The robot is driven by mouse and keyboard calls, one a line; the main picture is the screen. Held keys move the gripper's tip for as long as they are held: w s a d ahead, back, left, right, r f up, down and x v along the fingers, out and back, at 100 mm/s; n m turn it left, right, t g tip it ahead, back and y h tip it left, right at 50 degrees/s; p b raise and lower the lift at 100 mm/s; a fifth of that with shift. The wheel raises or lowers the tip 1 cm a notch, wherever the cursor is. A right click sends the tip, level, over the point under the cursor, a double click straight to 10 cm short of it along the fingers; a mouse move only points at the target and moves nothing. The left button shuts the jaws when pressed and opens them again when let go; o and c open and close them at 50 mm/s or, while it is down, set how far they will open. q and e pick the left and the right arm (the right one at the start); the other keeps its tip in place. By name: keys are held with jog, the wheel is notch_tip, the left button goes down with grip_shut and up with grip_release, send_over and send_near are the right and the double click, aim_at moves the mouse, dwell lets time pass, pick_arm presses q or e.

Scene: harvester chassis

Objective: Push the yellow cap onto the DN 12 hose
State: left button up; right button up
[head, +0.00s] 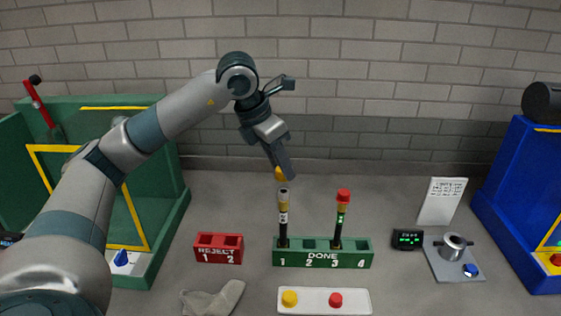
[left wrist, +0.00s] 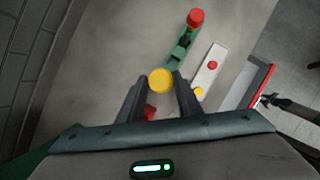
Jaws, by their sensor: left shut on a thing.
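My left gripper (head: 279,165) is shut on a yellow cap (head: 280,174), which also shows between the fingertips in the left wrist view (left wrist: 160,80). The cap is just above the top of a black hose (head: 283,228) with a metal end, a yellow band and a white label. That hose stands upright in slot 1 of the green DONE rack (head: 322,259). In the head view a small gap seems to show between cap and hose end. The hose is hidden in the left wrist view. The label is too small to read.
A hose with a red cap (head: 343,196) stands in slot 3 of the rack. A white tray (head: 315,302) in front holds a yellow and a red cap. A red REJECT rack (head: 219,257) is empty at left. A small display (head: 407,240) stands right.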

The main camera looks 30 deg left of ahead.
aim_at(284, 190)
pick_arm(q)
jog(key=shift+f+b, duration=0.7)
jog(key=shift+f, duration=0.9)
dwell(0.3)
jog(key=shift+f+b, duration=0.3)
jog(key=shift+b, duration=0.2)
jog(key=shift+f+b, duration=1.1)
